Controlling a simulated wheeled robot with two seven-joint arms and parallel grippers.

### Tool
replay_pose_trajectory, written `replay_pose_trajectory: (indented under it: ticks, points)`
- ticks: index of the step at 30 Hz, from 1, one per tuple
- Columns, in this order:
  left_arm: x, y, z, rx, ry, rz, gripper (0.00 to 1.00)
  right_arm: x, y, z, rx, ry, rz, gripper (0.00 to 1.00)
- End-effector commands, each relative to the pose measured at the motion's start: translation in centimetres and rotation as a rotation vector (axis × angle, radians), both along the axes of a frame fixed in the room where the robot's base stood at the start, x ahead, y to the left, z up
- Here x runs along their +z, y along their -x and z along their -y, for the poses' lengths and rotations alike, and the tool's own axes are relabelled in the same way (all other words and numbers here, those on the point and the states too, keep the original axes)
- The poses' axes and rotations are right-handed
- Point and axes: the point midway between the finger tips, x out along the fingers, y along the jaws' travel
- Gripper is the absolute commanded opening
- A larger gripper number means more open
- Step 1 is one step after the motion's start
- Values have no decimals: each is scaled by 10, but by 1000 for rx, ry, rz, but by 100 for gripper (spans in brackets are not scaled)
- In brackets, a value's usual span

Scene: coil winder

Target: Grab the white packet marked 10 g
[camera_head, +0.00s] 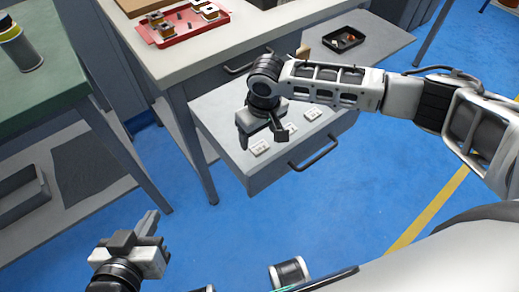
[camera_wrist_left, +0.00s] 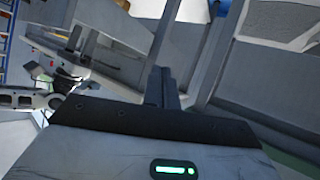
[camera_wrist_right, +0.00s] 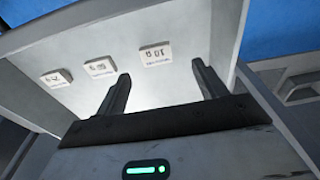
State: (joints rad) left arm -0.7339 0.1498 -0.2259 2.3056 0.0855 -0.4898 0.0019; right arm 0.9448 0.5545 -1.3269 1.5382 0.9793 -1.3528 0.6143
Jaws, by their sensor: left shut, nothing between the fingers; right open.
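Three small white packets lie in a row in the open drawer (camera_head: 230,160). In the right wrist view, the nearest packet (camera_wrist_right: 155,53) has upside-down print that looks like 10 g. It appears to be the left one (camera_head: 260,147) in the head view. The middle packet (camera_wrist_right: 100,66) and the far packet (camera_wrist_right: 57,77) have print too small to read surely. My right gripper (camera_head: 263,138) is open and empty above the drawer; its fingers (camera_wrist_right: 160,70) point toward the nearest packet, apart from it. My left gripper (camera_head: 150,222) is shut and empty, low over the floor.
A red tray (camera_head: 185,41) with coil parts stands on the bench above the drawer. A small black tray (camera_head: 343,39) lies at the back right. Blue floor is clear in front.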

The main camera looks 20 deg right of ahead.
Motion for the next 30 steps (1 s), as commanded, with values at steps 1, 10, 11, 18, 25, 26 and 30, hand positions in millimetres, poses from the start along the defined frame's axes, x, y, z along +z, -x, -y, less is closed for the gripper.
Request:
replay_pose_trajectory:
  ticks: [1, 10, 11, 18, 25, 26, 30]
  points:
    - [-1, 0, 0, -2, 0, -2, 0, -4, 0, -1, 1, 0, 0, 71]
    - [-19, -3, 5, -17, 4, -22, 0, -39, -5, 5, 0, 1, 0, 71]
    - [-21, -4, 6, -18, 5, -25, 0, -44, -5, 5, 1, 0, -1, 71]
    - [-33, -7, 9, -28, 6, -51, 0, -57, -7, 4, 2, -1, 1, 71]
    - [-32, -7, 8, -27, 5, -48, 0, -56, -7, 4, 2, -1, 1, 51]
    - [-31, -7, 8, -27, 5, -47, 0, -56, -7, 4, 2, -1, 1, 43]
    - [-31, -7, 8, -27, 5, -46, 0, -56, -7, 4, 1, -1, 1, 22]
